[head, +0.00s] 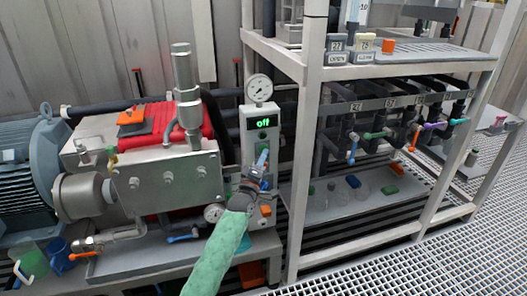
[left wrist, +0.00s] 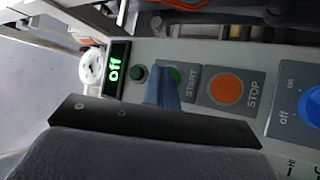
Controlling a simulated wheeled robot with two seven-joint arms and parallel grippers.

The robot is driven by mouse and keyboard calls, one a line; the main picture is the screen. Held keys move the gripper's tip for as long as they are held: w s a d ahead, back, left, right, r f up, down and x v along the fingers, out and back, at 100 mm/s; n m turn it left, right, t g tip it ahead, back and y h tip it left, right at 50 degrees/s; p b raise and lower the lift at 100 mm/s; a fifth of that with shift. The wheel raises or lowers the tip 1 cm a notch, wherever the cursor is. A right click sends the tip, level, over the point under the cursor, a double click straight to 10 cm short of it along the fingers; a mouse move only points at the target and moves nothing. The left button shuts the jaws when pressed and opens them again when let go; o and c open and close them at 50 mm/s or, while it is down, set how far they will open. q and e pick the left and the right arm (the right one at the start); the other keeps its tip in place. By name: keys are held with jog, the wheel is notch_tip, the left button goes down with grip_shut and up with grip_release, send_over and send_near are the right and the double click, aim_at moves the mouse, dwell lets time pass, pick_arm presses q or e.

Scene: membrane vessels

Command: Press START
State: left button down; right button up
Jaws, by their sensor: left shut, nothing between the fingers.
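The control panel (head: 258,112) stands right of the pump unit, and its display (head: 263,124) reads "off" in green. In the left wrist view the display (left wrist: 115,70) also reads "off". The green START button (left wrist: 176,75) is partly hidden behind my left gripper's blue fingers. My left gripper (head: 263,157) is shut and empty, with its tips in front of the panel below the display. It also shows in the left wrist view (left wrist: 163,74), its tips overlapping the START button's edge. I cannot tell whether they touch. My right gripper is not in view.
The orange STOP button (left wrist: 225,89) sits beside START, with a blue off/on knob (left wrist: 312,105) beyond it. A small dark green round part (left wrist: 138,73) lies between display and START. A gauge (head: 259,88) tops the panel. A rack post (head: 307,150) stands close right.

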pick_arm(q)
jog(key=shift+w+a, duration=0.1)
jog(key=shift+w, duration=0.25)
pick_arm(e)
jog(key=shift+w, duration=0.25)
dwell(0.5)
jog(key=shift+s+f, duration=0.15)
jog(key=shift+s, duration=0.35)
pick_arm(q)
jog(key=shift+s+d+p, duration=0.2)
jog(key=shift+s+p, duration=0.15)
jog(key=shift+s, duration=0.4)
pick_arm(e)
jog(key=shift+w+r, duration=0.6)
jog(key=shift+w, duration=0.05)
